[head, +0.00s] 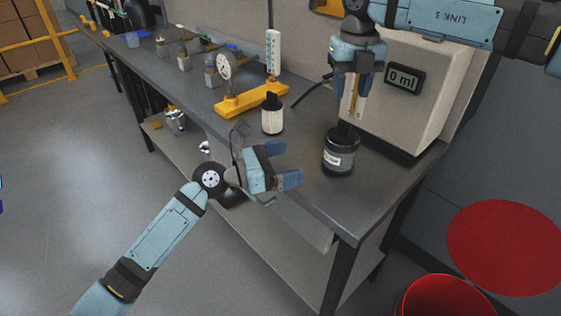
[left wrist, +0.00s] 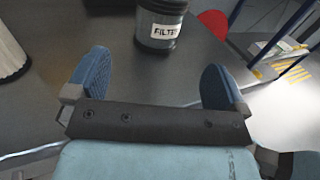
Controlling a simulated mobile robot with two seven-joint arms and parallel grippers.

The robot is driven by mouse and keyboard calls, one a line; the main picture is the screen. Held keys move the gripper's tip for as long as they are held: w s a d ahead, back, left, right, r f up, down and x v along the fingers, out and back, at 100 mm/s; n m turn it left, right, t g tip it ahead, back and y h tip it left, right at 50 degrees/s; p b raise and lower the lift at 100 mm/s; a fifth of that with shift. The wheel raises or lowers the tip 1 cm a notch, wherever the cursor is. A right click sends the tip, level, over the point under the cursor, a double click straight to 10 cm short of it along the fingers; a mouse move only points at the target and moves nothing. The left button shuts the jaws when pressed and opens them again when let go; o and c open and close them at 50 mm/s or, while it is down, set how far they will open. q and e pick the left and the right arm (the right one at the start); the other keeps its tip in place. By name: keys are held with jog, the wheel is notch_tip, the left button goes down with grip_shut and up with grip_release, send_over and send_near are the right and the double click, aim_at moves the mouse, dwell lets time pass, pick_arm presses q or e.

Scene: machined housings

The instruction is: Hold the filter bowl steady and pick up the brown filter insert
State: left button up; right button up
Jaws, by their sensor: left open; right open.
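The filter bowl (head: 339,158) is a dark jar with a white label, standing upright near the bench's right end. It also shows in the left wrist view (left wrist: 158,42), beyond and between the fingertips. A dark part rises from its top. My left gripper (head: 288,163) is open and empty, to the left of the bowl and apart from it. My right gripper (head: 352,88) is open and points down above the bowl. A narrow brownish strip (head: 352,97) shows by its fingers; I cannot tell whether it is the filter insert or part of the machine behind.
A white ribbed cylinder (head: 272,120) with a black top stands left of the bowl. A pale machine (head: 415,110) reading 0 ml stands behind. A gauge on a yellow base (head: 240,104) is further left. The bench's front edge is below my left gripper. A red bin (head: 440,300) stands on the floor.

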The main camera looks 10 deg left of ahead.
aim_at(327, 151)
pick_arm(q)
jog(key=x, duration=1.3)
jog(key=shift+c, duration=0.5)
jog(key=c, duration=0.8)
jog(key=shift+c, duration=0.2)
pick_arm(e)
jog(key=o, duration=0.4)
jog(key=shift+o, duration=0.2)
jog(key=s+a+m+t+h, duration=0.1)
jog(key=m, duration=0.2)
jog(key=s+m+t, duration=0.1)
jog(key=m, duration=0.3)
jog(key=s+a+r+m+t+h, duration=0.1)
jog(key=m, duration=0.2)
jog(key=shift+s+a+m+t+h, duration=0.15)
jog(key=shift+a+m+t+h, duration=0.15)
jog(key=shift+a+t, duration=0.1)
jog(key=x, duration=1.1)
jog(key=shift+s+d+f, duration=0.1)
jog(key=shift+s+d, duration=0.05)
jog(key=shift+d, duration=0.05)
jog(key=shift+c, duration=0.2)
